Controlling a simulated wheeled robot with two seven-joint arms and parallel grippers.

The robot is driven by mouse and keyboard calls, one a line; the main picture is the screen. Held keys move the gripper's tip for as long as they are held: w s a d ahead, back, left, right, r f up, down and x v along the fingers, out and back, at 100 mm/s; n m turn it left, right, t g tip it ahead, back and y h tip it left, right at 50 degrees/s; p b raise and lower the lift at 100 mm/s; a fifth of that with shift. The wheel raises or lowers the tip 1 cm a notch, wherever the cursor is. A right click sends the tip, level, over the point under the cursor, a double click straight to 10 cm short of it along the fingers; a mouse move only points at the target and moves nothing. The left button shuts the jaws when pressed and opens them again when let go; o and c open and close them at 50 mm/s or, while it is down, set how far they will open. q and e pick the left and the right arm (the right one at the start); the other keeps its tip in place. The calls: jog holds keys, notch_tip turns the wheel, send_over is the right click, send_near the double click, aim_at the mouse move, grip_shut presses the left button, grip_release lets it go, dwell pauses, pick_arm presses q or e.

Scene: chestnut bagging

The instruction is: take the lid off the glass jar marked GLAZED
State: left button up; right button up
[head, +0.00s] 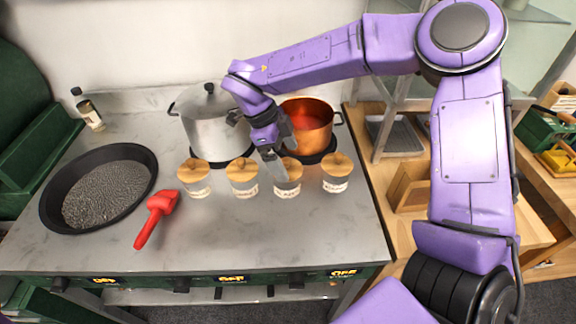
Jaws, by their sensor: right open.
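Several glass jars with round wooden lids stand in a row on the grey counter: a far-left jar (195,188), a second jar (243,189), a third jar (288,188) and a far-right jar (337,184). Each has a pale label, too small to read surely, so I cannot tell which is marked GLAZED. All the lids are on. My right gripper (276,167) is open and points down at the third jar's lid (291,170), partly covering its left side. I cannot tell whether it touches the lid. My left gripper is out of view.
A steel pot (212,130) and a copper pot (310,122) stand close behind the jars. A black pan (52,209) and a red scoop (157,213) lie at left. A small bottle (90,113) stands at the back left. The counter (270,235) in front is clear.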

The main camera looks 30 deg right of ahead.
aim_at(284, 157)
jog(key=f, duration=0.2)
jog(key=w+f, duration=0.1)
jog(key=shift+d, duration=0.3)
jog(key=shift+s+d+r, duration=0.1)
jog(key=shift+s, duration=0.15)
jog(key=shift+s+r, duration=0.1)
jog(key=shift+s, duration=0.1)
jog(key=shift+c, duration=0.9)
jog(key=shift+w, duration=0.1)
jog(key=c, duration=0.7)
jog(key=shift+o, duration=0.2)
